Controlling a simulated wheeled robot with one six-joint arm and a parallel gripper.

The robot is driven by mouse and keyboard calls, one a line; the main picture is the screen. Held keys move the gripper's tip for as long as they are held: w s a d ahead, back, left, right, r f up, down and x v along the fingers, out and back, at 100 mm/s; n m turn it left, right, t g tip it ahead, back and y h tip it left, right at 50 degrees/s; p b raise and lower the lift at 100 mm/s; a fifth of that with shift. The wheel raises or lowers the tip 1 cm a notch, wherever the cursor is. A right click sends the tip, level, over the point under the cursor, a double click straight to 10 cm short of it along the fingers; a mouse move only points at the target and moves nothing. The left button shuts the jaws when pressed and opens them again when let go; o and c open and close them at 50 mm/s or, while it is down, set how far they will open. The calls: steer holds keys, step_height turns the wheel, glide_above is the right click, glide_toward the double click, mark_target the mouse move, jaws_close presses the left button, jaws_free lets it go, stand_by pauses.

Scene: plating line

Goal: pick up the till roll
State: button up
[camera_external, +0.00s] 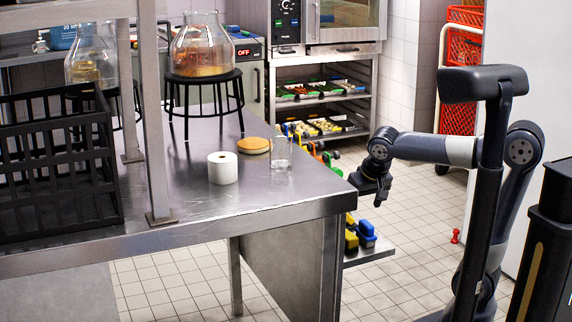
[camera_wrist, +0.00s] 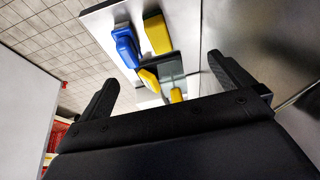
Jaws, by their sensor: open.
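The till roll (camera_external: 222,168) is a white paper cylinder standing upright on the steel table (camera_external: 262,201). A round tan disc and a clear glass are to its right. My gripper (camera_external: 373,193) is beyond the table's right edge, well to the right of the roll, and points down. In the wrist view my gripper (camera_wrist: 170,85) has its two dark fingers spread wide with nothing between them. The till roll does not show in the wrist view.
The clear glass (camera_external: 281,153) and tan disc (camera_external: 254,145) stand close to the roll. A black crate (camera_external: 60,207) and a steel post (camera_external: 152,120) are at left. A glass jar on a black stand (camera_external: 205,77) is behind. The table's front right is clear.

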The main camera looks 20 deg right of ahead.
steer(key=shift+c, duration=0.3)
steer(key=shift+c, duration=1)
